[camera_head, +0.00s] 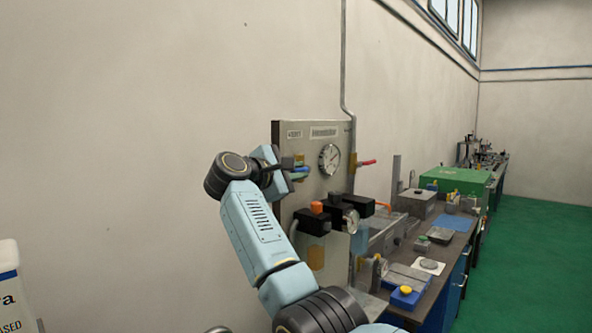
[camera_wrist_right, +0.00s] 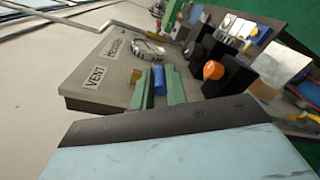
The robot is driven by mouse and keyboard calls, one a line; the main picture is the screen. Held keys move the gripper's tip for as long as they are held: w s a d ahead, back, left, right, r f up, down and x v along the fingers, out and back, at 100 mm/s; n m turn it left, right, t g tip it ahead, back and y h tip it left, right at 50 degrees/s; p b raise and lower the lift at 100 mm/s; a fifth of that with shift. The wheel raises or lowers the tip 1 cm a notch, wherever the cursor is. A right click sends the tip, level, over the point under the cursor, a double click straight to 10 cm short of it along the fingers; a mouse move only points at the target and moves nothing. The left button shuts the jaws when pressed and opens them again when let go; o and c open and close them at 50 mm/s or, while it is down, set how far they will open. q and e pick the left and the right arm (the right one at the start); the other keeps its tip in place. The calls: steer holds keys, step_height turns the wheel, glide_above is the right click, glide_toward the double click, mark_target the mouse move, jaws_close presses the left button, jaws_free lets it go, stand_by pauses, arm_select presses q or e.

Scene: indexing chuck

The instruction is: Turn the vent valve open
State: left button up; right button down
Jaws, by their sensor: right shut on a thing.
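The grey valve panel (camera_head: 310,215) stands against the wall and carries a round gauge (camera_head: 329,159). In the right wrist view a VENT label (camera_wrist_right: 97,73) marks one corner of the panel. Near that label is the blue vent valve handle (camera_wrist_right: 158,78), beside a brass-coloured body (camera_wrist_right: 137,92). My right gripper (camera_wrist_right: 161,86) is shut on the blue handle, with one green finger on each side of it. In the head view the right gripper (camera_head: 291,168) is at the panel's upper left and partly hides the valve. My left gripper is out of view.
A red-handled valve (camera_head: 365,163) sticks out from the panel's right side. Below the gauge are black blocks with an orange knob (camera_head: 316,208). A bench (camera_head: 459,249) with a green case (camera_head: 455,180) and several tools runs to the right. The green floor is clear.

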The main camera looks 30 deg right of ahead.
steer(key=y+p, duration=0.1)
steer(key=p, duration=0.1)
steer(key=r+g+y+p, duration=0.1)
steer(key=y+p, duration=0.1)
steer(key=p, duration=0.1)
steer(key=r+y+p, duration=0.1)
steer(key=p, duration=0.1)
steer(key=shift+w+d+r+g+p, duration=0.1)
steer(key=shift+d+r+g+p, duration=0.1)
steer(key=shift+d+g+p, duration=0.1)
steer(key=shift+d+y+p, duration=0.15)
steer(key=shift+y+p, duration=0.75)
steer(key=shift+f, duration=0.1)
steer(key=c, duration=1.8)
jaws_free()
steer(key=o, duration=0.4)
steer(key=shift+c, duration=0.2)
steer(key=shift+r, duration=0.2)
